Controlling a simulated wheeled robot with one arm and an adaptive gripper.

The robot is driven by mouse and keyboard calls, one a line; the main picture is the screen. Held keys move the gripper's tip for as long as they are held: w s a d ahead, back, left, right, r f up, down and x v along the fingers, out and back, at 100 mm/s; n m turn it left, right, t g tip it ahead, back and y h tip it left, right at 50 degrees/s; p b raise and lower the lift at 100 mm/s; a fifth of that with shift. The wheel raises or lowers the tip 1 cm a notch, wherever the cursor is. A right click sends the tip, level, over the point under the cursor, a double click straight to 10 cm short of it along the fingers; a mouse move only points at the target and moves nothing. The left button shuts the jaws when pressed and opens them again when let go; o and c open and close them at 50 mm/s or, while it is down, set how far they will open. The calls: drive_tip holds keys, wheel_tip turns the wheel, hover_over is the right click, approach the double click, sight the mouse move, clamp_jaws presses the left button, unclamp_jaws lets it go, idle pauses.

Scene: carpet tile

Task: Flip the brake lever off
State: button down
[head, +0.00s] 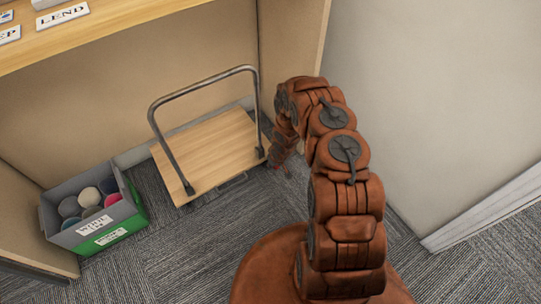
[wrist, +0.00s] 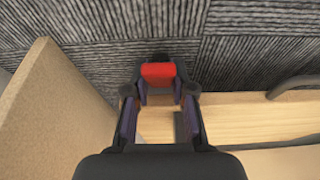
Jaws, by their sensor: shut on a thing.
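A trolley with a flat wooden deck (head: 208,158) and a grey tube handle (head: 205,82) stands on the carpet under the counter. In the wrist view, a red brake lever (wrist: 158,73) projects past the deck's edge (wrist: 240,110). My gripper (head: 282,158) is low, beside the deck's right edge. In the wrist view my gripper (wrist: 159,92) has its two fingers on either side of the red lever, shut on it. In the head view the lever cannot be made out behind my gripper and arm. The lever's exact tilt cannot be told.
A grey and green bin (head: 92,212) of round items stands left of the trolley. A counter (head: 110,28) with small signs is above. Its side panel (head: 292,45) is close to my arm. A pale wall (head: 440,110) is to the right; carpet (head: 185,255) is free in front.

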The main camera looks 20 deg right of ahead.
sight(277, 167)
drive_tip(key=shift+w+a, duration=0.1)
idle(0.4)
drive_tip(key=c, duration=1)
unclamp_jaws()
drive_tip(key=shift+o, duration=0.2)
drive_tip(key=shift+r, duration=0.2)
drive_tip(key=shift+v, duration=5.9)
